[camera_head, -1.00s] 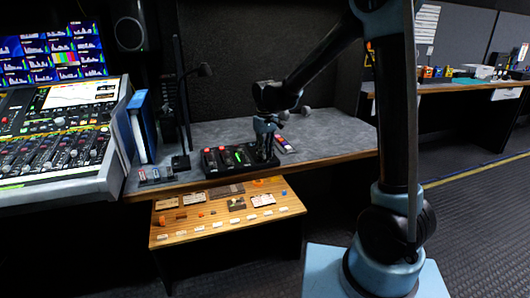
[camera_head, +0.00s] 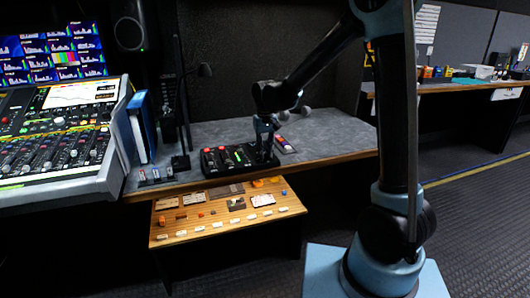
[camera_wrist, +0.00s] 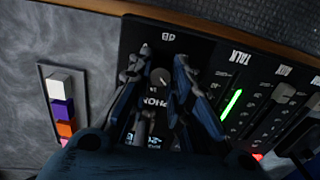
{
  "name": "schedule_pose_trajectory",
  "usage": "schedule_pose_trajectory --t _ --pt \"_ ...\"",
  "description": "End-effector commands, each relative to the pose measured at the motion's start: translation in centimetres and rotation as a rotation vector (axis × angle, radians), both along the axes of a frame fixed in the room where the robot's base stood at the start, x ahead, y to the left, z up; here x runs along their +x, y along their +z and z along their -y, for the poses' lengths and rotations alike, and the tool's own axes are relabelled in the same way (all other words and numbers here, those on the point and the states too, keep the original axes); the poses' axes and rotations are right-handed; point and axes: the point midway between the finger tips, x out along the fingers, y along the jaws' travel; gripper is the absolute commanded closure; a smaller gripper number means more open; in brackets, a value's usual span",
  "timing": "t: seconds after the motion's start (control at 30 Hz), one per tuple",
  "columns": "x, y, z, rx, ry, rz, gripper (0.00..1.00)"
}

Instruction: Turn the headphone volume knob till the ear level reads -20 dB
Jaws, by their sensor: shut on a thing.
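The headphone volume knob (camera_wrist: 161,77) is a small grey round knob on a black control panel (camera_wrist: 200,45), with part of the label "PHON" below it in the wrist view. My gripper (camera_wrist: 160,72) has one finger on each side of the knob and is shut on it. In the head view my gripper (camera_head: 264,150) points down at the right end of the panel (camera_head: 212,160). A green lit level bar (camera_wrist: 232,104) shows beside the knob under the word "TALK". No ear level number is readable in either view.
A strip of white, purple and orange blocks (camera_wrist: 61,108) lies beside the panel on the grey desk (camera_head: 330,135). A thin lamp (camera_head: 180,110) stands left of the panel. A mixing console (camera_head: 60,150) is at the far left. A wooden shelf (camera_head: 215,232) sits below the desk.

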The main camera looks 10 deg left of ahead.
Motion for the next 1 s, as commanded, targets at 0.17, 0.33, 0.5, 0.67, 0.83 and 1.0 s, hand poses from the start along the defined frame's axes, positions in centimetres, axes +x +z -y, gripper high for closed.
schedule_pose_trajectory --t 0.17,0.33,0.5,0.67,0.83,1.0 --pt "-0.2 -0.1 0.1 -0.001 0.002 -0.004 0.59" --pt "-0.1 0.0 0.1 -0.002 0.001 -0.003 0.59" --pt "-0.1 0.1 0.0 -0.001 0.001 -0.002 0.59" --pt "-0.1 1.3 0.0 -0.001 0.001 -0.002 0.59" --pt "-0.1 4.1 0.1 0.000 0.001 -0.002 0.59" --pt "-0.1 7.2 0.0 0.000 0.001 -0.002 0.59"
